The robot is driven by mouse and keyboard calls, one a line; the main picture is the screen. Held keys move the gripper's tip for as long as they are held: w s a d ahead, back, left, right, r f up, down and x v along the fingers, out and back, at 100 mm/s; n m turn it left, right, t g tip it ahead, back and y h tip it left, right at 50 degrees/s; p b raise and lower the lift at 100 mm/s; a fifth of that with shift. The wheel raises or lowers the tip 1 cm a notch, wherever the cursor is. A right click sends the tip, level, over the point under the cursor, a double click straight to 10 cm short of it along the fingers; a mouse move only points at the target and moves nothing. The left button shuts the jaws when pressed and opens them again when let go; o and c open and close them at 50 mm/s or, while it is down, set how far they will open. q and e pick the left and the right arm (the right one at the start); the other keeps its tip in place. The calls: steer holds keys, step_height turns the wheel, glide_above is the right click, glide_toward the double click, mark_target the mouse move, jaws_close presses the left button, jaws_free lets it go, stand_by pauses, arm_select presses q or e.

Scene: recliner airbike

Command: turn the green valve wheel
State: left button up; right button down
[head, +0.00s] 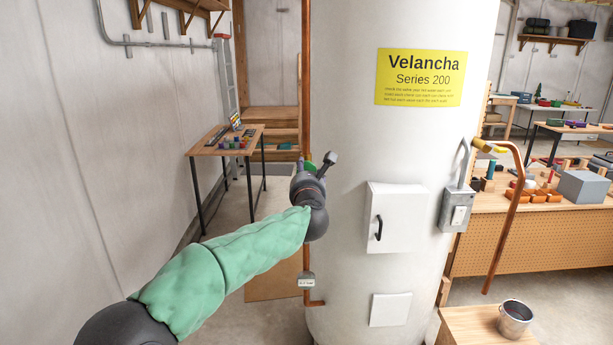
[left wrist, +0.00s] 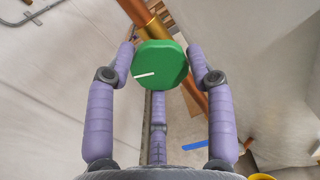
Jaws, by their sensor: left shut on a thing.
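The green valve wheel (left wrist: 160,66) sits on a copper pipe and fills the middle of the left wrist view. A short white mark shows on the left part of its face. In the head view only a sliver of the wheel (head: 308,166) shows past my gripper. My left gripper (head: 313,166) reaches it from the front. In the left wrist view its purple fingers stand on the left, right and lower sides of the wheel, shut on it. My right gripper is in neither view.
The copper pipe (head: 305,80) runs upright along the left side of a large white tank (head: 345,110). A white box with a handle (head: 396,217) juts from the tank. A table with small coloured things (head: 225,148) stands at the back left. A bucket (head: 515,318) stands at the lower right.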

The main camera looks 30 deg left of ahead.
arm_select(q)
steer(key=shift+f+n+b, duration=0.1)
steer(key=shift+n+b, duration=1.1)
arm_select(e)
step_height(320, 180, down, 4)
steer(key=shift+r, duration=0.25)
arm_select(q)
steer(key=n, duration=0.3)
steer(key=o, duration=0.5)
steer(key=shift+o, duration=0.2)
steer(key=shift+s, duration=0.15)
steer(key=shift+v, duration=2.4)
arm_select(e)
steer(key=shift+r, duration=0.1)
